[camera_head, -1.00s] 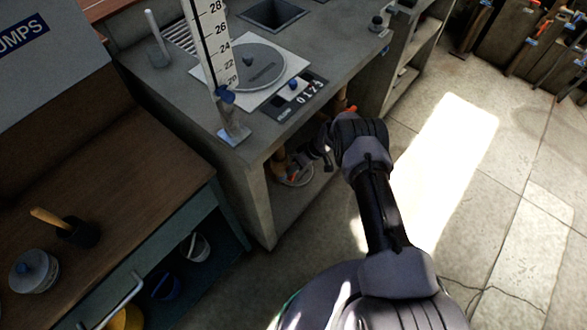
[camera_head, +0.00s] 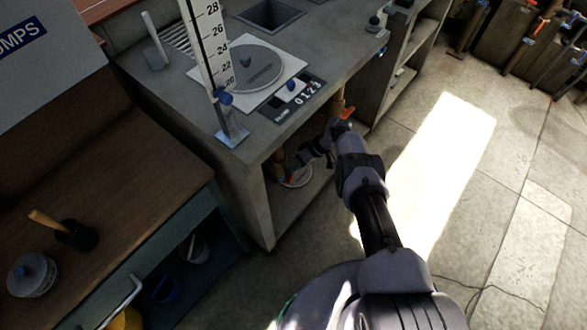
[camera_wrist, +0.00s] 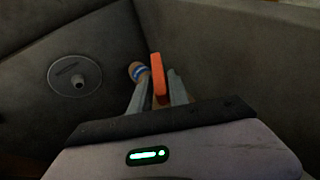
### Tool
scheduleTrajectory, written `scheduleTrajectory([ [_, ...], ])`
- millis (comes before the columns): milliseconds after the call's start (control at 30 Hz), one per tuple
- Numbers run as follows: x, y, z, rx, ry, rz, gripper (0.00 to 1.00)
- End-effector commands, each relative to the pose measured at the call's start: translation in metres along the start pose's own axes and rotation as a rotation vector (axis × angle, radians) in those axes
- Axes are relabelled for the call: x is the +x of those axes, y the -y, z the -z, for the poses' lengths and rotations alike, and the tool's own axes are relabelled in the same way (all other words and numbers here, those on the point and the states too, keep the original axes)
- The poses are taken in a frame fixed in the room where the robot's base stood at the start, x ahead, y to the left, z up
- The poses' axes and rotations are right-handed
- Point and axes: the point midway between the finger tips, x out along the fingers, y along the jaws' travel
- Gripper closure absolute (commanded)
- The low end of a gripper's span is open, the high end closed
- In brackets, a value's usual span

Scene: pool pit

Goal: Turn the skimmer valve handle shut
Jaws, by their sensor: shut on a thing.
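The orange-red valve handle (camera_wrist: 158,78) stands upright between my two fingers in the wrist view. My gripper (camera_wrist: 159,90) is shut on it. Behind the handle, to the left, is a tan pipe end with a blue band (camera_wrist: 138,72). In the head view my gripper (camera_head: 300,160) reaches into the open bay under the concrete counter, from its right side. There the handle and the valve body are mostly hidden by my gripper and the shade.
A round grey fitting (camera_wrist: 75,74) is on the surface left of the handle. The concrete counter (camera_head: 245,165) stands close above and beside my gripper. A pale round dish (camera_head: 296,176) lies in the bay. An orange-brown part (camera_head: 348,113) is near my wrist. Floor to the right is free.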

Motion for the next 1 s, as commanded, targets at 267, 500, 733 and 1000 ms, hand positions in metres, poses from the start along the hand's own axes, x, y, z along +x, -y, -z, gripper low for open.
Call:
scheduleTrajectory([
  [267, -0.001, 0.000, 0.002, -0.001, -0.003, -0.001, 0.56],
  [500, 0.000, 0.000, 0.001, -0.001, -0.002, 0.000, 0.56],
  [733, -0.029, 0.002, 0.003, 0.000, -0.003, -0.002, 0.56],
  [1000, -0.114, 0.002, 0.003, 0.000, -0.003, -0.002, 0.56],
])
